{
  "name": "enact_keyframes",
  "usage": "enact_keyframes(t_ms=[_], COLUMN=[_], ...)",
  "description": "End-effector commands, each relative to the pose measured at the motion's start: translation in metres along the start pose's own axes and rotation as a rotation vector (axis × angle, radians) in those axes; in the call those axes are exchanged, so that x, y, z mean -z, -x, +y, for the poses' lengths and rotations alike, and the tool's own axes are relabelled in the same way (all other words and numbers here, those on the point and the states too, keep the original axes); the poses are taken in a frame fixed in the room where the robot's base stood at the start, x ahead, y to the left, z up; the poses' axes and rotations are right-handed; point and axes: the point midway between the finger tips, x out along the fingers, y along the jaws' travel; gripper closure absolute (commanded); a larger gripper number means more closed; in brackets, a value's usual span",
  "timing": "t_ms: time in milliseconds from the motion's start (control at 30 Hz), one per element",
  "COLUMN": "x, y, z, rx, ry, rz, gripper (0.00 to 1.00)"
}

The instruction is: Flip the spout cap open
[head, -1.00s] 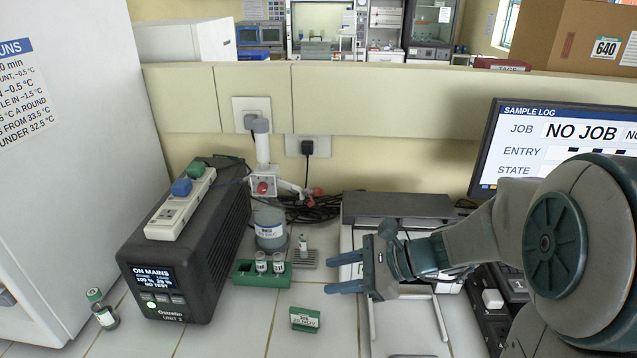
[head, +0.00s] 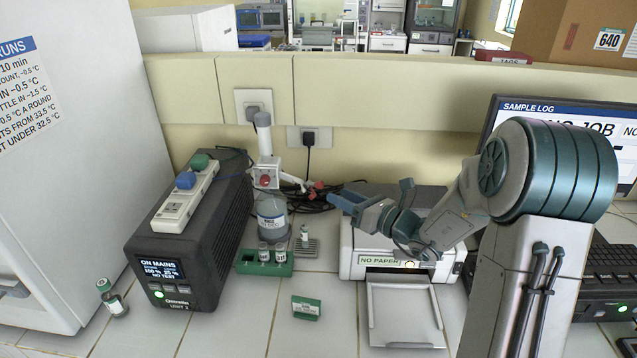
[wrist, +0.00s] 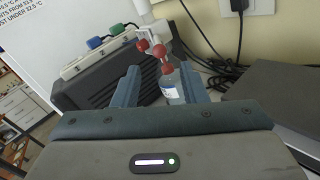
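The dispenser bottle (head: 271,222) stands on the bench behind the green rack, with a white pump head and upright column (head: 264,145) on top. A thin white spout runs right from the head to a small red cap (head: 318,186); whether it is shut is too small to tell. A red knob (head: 264,181) is on the head's front. In the wrist view the bottle (wrist: 172,92) and several red parts (wrist: 158,51) show beyond and between my fingers. My gripper (head: 338,202) is open and empty, just right of the spout end, apart from it as far as I can see.
A green rack (head: 250,268) with small vials stands before the bottle. The black power unit (head: 205,245) with a power strip (head: 188,195) is to the left. A printer (head: 352,255) lies below my gripper. Black cables (head: 345,190) lie behind the spout.

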Motion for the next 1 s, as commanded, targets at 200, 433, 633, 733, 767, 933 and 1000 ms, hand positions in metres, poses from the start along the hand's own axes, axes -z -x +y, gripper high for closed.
enact_keyframes(t_ms=[200, 433, 633, 733, 767, 933, 1000], x=[-0.001, -0.001, 0.0, 0.0, 0.0, 0.0, 0.0], y=[-0.046, -0.073, -0.079, -0.079, -0.079, -0.079, -0.079], z=[0.002, 0.001, 0.0, 0.0, 0.0, 0.0, 0.0], rx=[-0.004, -0.002, -0.001, 0.0, -0.001, -0.001, -0.001], ry=[0.0, 0.001, 0.001, 0.001, 0.001, 0.001, 0.001], rz=[0.002, 0.001, 0.002, 0.002, 0.002, 0.001, 0.001], gripper=[0.61, 0.61, 0.61, 0.61, 0.61, 0.94, 1.0])
